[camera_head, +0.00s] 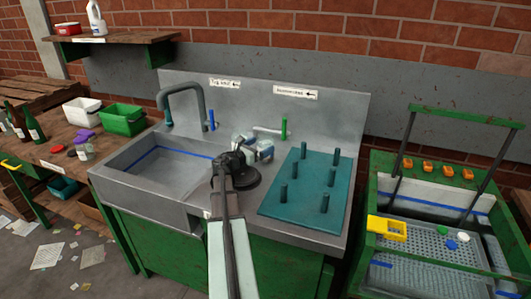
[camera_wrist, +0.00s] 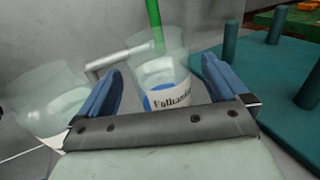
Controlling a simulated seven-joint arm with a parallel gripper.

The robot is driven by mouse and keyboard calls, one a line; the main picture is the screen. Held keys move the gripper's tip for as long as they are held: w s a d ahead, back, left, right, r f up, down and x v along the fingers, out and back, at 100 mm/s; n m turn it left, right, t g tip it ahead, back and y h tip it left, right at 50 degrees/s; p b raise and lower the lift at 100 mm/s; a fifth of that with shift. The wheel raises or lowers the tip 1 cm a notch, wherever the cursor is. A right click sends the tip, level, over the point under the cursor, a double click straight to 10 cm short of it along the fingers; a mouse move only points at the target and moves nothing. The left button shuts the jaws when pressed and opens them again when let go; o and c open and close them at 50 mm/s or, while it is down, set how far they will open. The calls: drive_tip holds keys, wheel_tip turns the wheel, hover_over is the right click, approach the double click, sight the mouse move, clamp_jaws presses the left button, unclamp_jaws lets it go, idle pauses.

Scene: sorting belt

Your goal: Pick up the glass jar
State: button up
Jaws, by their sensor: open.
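In the wrist view a clear glass jar (camera_wrist: 160,72) with a white and blue label stands between the two blue fingers of my gripper (camera_wrist: 162,70). The fingers are open, one on each side of it, and gaps show beside the glass. The gripper body hides the jar's near end. A second glass jar (camera_wrist: 45,95) with a pale label leans outside the left finger. In the head view my gripper (camera_head: 250,148) is over the sink counter, and the glass there is small and partly hidden by it.
A teal peg board (camera_head: 295,212) stands right of my gripper, with several upright pegs. The sink basin (camera_head: 165,175) is to the left. A spray tap with a green handle (camera_head: 284,127) rises close behind the jars.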

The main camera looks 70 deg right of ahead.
drive_tip(key=shift+x, duration=2.8)
drive_tip(key=shift+w, duration=0.1)
drive_tip(key=shift+c, duration=0.4)
drive_tip(key=shift+f, duration=0.1)
drive_tip(key=c, duration=1)
drive_tip(key=shift+c, duration=0.6)
